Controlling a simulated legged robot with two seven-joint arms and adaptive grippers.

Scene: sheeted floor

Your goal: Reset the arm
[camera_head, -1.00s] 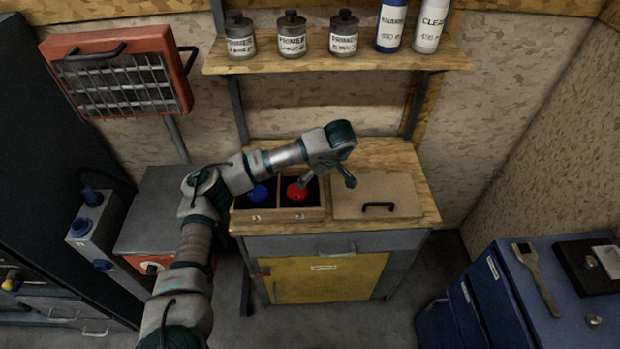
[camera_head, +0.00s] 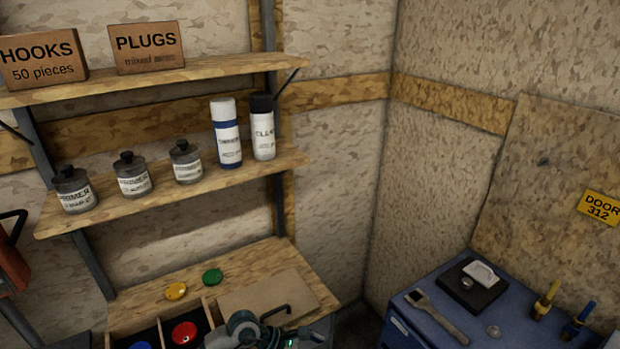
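Part of my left arm shows at the bottom edge, over the front of the wooden bench (camera_head: 140,299). Its grey and teal end, with my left gripper (camera_head: 292,341), is cut off by the frame, so I cannot tell whether the fingers are open or shut. It overlaps the front of the brown lid with a black handle (camera_head: 262,300). A red round piece (camera_head: 184,332) sits in a dark compartment left of the arm. A blue piece (camera_head: 141,346) is barely visible at the bottom edge. My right gripper is not in view.
A yellow disc (camera_head: 176,291) and a green disc (camera_head: 212,277) lie on the bench. Shelves above hold primer cans (camera_head: 133,174), spray cans (camera_head: 227,134) and boxes (camera_head: 147,47). A blue cabinet (camera_head: 400,312) with a brush (camera_head: 436,314) stands at right.

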